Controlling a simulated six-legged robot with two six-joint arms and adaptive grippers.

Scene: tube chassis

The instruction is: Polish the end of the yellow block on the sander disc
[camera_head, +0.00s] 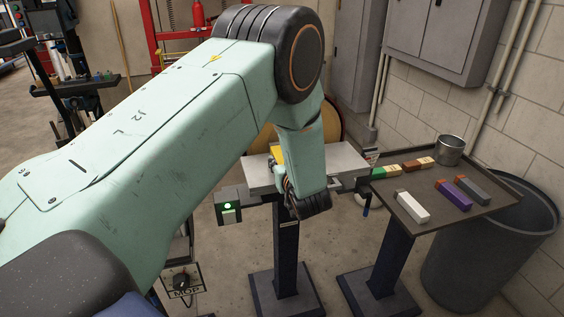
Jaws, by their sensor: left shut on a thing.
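My left arm crosses the view from the left, and its wrist hangs over the sander's grey table (345,162). My left gripper (288,182), mostly hidden by my wrist, is shut on the yellow block. A small yellow patch of the block (277,153) shows just left of the wrist, above the table. The tan sander disc (331,118) stands upright behind my wrist, largely covered by it. I cannot tell whether the block touches the disc. My right gripper is not in view.
A tray (428,222) on the right holds white, purple and grey blocks, a row of small coloured pieces and a metal bucket (450,149). A dark bin (480,255) stands beside it. A switch box with a green light (228,207) sits at the sander's left.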

